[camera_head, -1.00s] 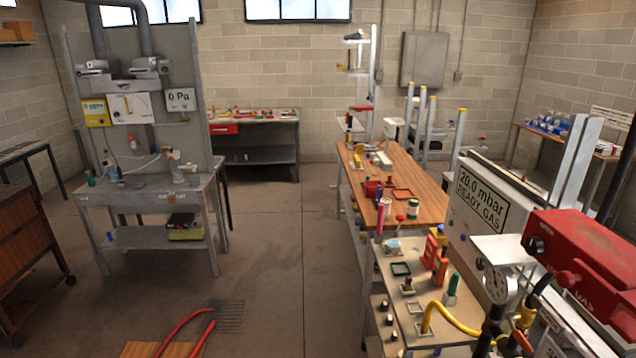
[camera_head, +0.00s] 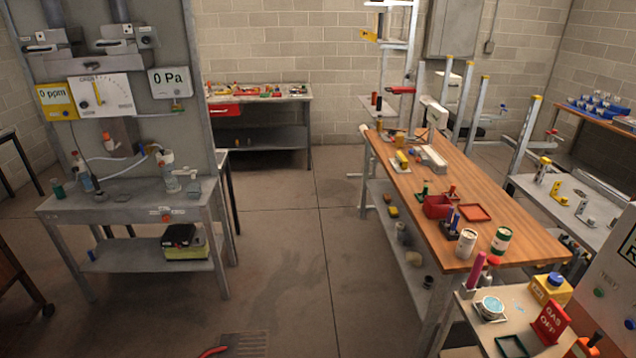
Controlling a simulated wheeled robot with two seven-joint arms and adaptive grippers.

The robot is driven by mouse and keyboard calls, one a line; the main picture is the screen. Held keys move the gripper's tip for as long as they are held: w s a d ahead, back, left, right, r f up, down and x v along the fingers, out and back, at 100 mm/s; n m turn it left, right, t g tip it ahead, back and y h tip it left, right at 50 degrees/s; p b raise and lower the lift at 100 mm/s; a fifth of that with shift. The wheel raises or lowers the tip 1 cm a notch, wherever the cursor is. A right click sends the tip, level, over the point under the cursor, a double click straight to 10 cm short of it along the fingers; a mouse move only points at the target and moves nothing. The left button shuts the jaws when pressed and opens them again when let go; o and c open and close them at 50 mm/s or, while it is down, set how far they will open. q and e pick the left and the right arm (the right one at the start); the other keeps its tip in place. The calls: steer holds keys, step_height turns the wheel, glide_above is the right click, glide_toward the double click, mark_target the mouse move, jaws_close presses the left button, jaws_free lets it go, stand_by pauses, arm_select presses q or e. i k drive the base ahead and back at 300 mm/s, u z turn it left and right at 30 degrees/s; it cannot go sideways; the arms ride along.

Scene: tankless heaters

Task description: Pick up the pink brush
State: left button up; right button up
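A slim pink upright object (camera_head: 475,270) stands near the back left corner of the near right bench, close to the front end of the wooden table. It may be the pink brush, but I cannot make out bristles at this size. Its lower end is close to a round dish with a pale blue top (camera_head: 490,307). Neither of my grippers is in view.
A long wooden-topped table (camera_head: 465,190) runs along the right, with cans and a red bin (camera_head: 437,206). The near right bench holds a red GAS OFF sign (camera_head: 550,322). A grey test bench (camera_head: 120,205) stands left. Open floor (camera_head: 285,260) lies between them.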

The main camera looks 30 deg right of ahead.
mark_target(481, 257)
steer(key=z, duration=0.3)
steer(key=i, duration=1.15)
steer(key=z, duration=1.6)
steer(key=i, duration=0.8)
steer(key=z, duration=0.85)
